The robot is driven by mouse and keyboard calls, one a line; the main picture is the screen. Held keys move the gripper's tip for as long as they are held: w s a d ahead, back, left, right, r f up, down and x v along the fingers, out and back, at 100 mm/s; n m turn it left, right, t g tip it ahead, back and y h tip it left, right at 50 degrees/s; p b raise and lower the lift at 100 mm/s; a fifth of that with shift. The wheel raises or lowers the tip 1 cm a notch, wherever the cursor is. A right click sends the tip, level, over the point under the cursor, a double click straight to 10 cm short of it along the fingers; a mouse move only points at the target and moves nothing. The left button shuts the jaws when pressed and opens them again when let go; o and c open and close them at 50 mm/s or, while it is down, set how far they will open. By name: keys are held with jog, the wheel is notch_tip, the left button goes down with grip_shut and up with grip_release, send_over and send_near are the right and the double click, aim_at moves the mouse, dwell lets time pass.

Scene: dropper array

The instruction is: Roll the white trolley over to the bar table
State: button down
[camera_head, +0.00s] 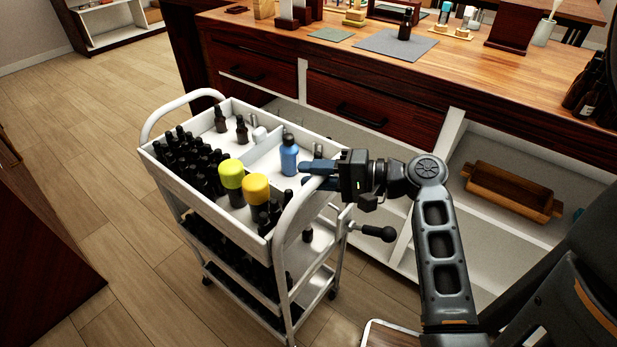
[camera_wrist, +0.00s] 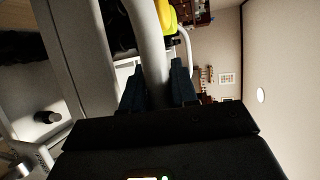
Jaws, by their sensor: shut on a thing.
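The white trolley (camera_head: 191,208) stands in the left middle of the head view, close to the front of the wooden bar table (camera_head: 480,85). It has tiers holding many dark bottles, a blue bottle (camera_head: 289,155) and bottles with yellow tops (camera_head: 231,174). My gripper (camera_head: 318,176) is shut on the curved white handle at the trolley's near right end. In the wrist view the handle tube (camera_wrist: 150,52) passes between the two dark blue fingers (camera_wrist: 158,88). The trolley's lower tiers are partly hidden by its upper tray and handle.
The table has dark red drawers (camera_head: 375,108) and open white shelves, one with a wooden tray (camera_head: 510,190). A grey mat (camera_head: 395,45) and bottles lie on its top. A dark red cabinet (camera_head: 40,235) stands at the left. Wood floor (camera_head: 110,120) lies clear left of the trolley.

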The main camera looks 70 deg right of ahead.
aim_at(336, 156)
jog(key=shift+s+d+f+p, duration=0.1)
jog(key=shift+s+d, duration=0.25)
jog(key=shift+d, duration=0.8)
jog(key=shift+s+d+f+p, duration=0.15)
jog(key=shift+s+d, duration=0.25)
jog(key=shift+d, duration=0.75)
jog(key=shift+s+d+f+p, duration=0.1)
jog(key=shift+s+d, duration=0.25)
jog(key=shift+d, duration=0.8)
jog(key=c, duration=1.3)
grip_release()
jog(key=o, duration=0.3)
jog(key=shift+r, duration=0.25)
jog(key=shift+v, duration=3.85)
